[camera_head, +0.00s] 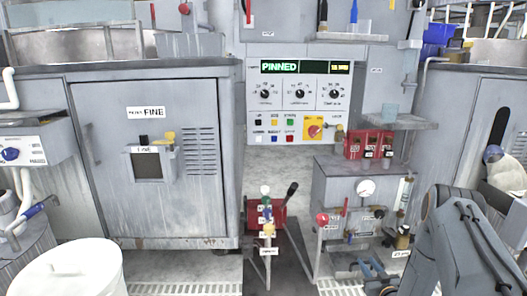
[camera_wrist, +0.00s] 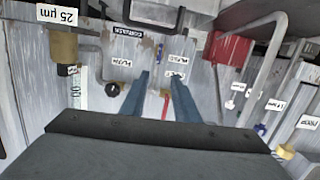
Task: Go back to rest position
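My gripper (camera_wrist: 160,80) shows in the wrist view as two blue fingers standing apart. Nothing is visibly held between them; a small red part shows in the gap, apparently behind the fingers. In the head view my grey arm reaches in from the lower right.
A control panel (camera_head: 318,95) reading PINNED hangs at the back. A white drum (camera_head: 68,268) is at front left. A brass fitting (camera_wrist: 64,45) labelled 25 µm is close in the wrist view.

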